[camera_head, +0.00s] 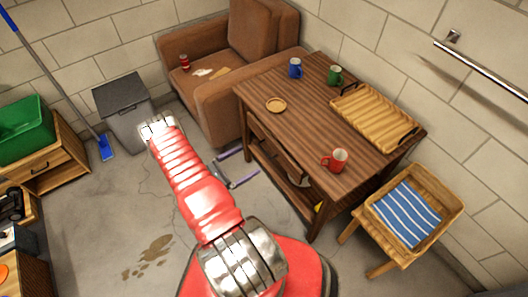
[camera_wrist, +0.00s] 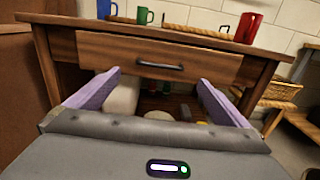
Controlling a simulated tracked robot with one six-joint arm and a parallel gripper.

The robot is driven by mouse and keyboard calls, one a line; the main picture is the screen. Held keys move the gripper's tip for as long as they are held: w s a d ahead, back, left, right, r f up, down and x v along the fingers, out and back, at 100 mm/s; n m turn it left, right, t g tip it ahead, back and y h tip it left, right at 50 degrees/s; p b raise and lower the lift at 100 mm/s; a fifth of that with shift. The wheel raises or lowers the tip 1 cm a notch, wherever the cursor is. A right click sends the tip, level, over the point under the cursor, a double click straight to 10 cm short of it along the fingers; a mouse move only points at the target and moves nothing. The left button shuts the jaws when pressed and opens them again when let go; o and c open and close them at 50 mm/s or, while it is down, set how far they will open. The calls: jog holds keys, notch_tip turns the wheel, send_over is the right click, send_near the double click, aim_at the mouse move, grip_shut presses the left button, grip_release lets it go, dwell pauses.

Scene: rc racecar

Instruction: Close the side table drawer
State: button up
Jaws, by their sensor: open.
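The wooden side table (camera_head: 300,95) stands against the wall, right of centre in the head view. Its drawer (camera_wrist: 210,63) faces me in the wrist view, with a dark bar handle (camera_wrist: 160,66) on its front. My gripper (camera_head: 246,162) is open and empty in front of the table. Its purple fingers (camera_wrist: 159,77) point at the table, spread to either side of the handle and slightly below it in the wrist view.
On the tabletop are a red mug (camera_head: 335,160), a blue mug (camera_head: 295,68), a green mug (camera_head: 334,75), a coaster (camera_head: 276,105) and a wooden tray (camera_head: 375,117). A brown armchair (camera_head: 225,97) stands left of the table, a stool (camera_head: 450,187) right.

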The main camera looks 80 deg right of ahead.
aim_at(264, 151)
jog(key=x, duration=1)
jog(key=shift+s, duration=0.1)
jog(key=c, duration=1.4)
jog(key=shift+d, duration=0.1)
